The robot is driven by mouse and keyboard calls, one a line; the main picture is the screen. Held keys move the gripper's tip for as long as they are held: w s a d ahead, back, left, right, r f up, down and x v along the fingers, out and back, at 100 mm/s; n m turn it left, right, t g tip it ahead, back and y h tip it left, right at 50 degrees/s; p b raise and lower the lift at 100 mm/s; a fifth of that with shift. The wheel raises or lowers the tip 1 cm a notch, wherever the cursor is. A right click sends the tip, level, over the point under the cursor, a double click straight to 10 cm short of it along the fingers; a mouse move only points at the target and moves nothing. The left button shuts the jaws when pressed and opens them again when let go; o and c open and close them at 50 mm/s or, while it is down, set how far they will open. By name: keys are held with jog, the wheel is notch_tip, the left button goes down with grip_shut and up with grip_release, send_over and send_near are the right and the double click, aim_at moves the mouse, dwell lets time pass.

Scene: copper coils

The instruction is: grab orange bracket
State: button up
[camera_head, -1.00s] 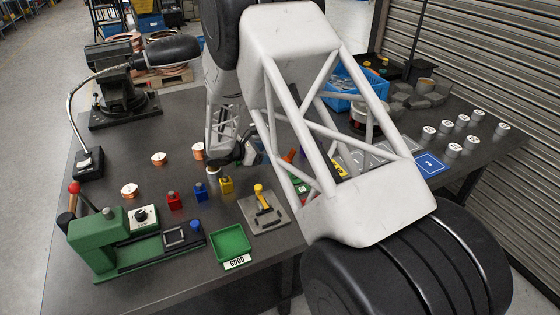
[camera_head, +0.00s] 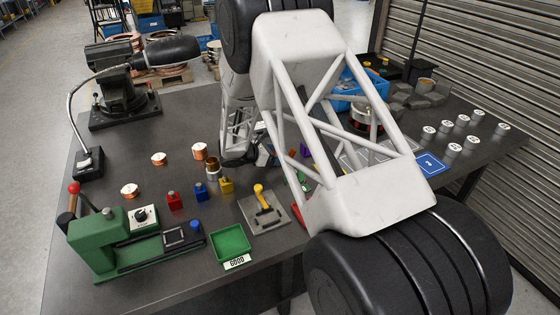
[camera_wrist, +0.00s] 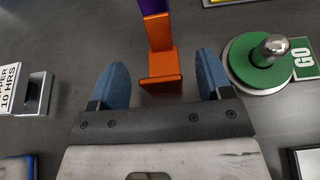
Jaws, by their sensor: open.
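In the wrist view the orange bracket (camera_wrist: 163,62) lies on the dark table, a stepped piece with a raised square block at its near end. A purple piece (camera_wrist: 153,6) adjoins its far end at the picture's top edge. My gripper (camera_wrist: 161,64) is open, with one blue finger on each side of the bracket's near block. A gap shows between each finger and the block. Whether the fingers are down at its height I cannot tell. In the head view my arm largely hides this spot.
A green disc with a metal knob (camera_wrist: 264,63) stands close right of my right finger. A metal block with a white label (camera_wrist: 36,93) is at the left. In the head view a green tray (camera_head: 231,243) and copper coils (camera_head: 158,159) lie left of my arm.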

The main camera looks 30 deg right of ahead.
jog(key=shift+c, duration=0.4)
jog(key=c, duration=1)
jog(key=shift+o, duration=0.2)
jog(key=shift+r, duration=0.15)
jog(key=shift+r, duration=4.9)
